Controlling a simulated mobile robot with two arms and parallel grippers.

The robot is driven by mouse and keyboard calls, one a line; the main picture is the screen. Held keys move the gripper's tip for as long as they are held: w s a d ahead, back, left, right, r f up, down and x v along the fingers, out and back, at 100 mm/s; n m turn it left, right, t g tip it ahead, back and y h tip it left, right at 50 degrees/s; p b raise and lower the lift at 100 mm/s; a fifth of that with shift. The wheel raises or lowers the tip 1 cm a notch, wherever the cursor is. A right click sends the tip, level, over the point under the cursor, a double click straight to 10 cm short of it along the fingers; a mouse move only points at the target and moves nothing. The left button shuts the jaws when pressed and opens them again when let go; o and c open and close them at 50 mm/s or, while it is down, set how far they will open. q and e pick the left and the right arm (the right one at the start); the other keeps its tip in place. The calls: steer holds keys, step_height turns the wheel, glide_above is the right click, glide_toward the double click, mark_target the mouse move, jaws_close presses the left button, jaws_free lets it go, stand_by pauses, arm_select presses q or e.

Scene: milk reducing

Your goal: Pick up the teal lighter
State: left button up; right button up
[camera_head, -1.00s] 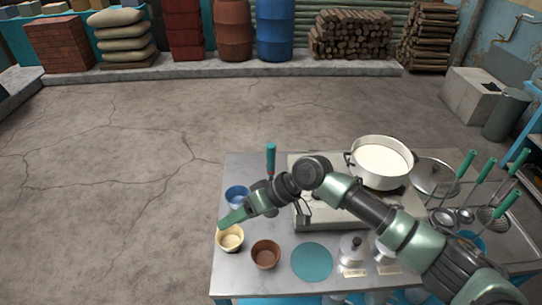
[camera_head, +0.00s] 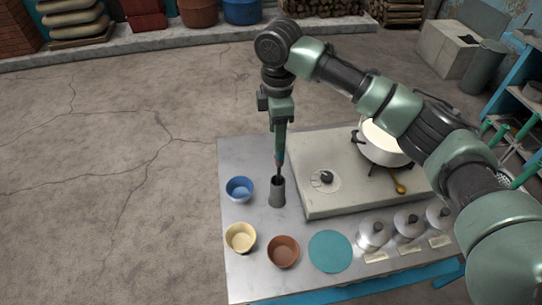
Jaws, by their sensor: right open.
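The teal lighter (camera_head: 279,165) stands upright in a grey cup (camera_head: 277,194) on the metal table, left of the stove. Only its lower part, with a red section and a dark stem, shows clearly. My right gripper (camera_head: 280,146) points straight down over the lighter, its open fingers at the handle and hiding most of it. I cannot tell whether the fingers touch it. My left gripper is not in view.
A blue bowl (camera_head: 239,188), a yellow bowl (camera_head: 240,237) and a brown bowl (camera_head: 283,251) stand near the cup. The stove (camera_head: 330,205) with a pot of milk (camera_head: 385,153) is to the right. A teal disc (camera_head: 330,251) and lidded canisters (camera_head: 372,233) line the front.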

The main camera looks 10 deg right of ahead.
mark_target(280, 154)
steer(key=shift+s+d+f+p, duration=0.15)
steer(key=shift+s+f+p, duration=0.05)
steer(key=shift+f, duration=0.2)
steer(key=shift+s+d+f+p, duration=0.15)
steer(key=shift+f, duration=0.25)
step_height(280, 154, down, 5)
steer(key=p, duration=0.2)
steer(key=shift+w+r+p, duration=0.1)
steer(key=shift+p, duration=0.2)
steer(key=shift+d+f, duration=0.1)
steer(key=shift+f, duration=0.45)
steer(key=c, duration=0.9)
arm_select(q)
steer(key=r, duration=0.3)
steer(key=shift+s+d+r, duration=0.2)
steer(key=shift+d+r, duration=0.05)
arm_select(e)
jaws_close()
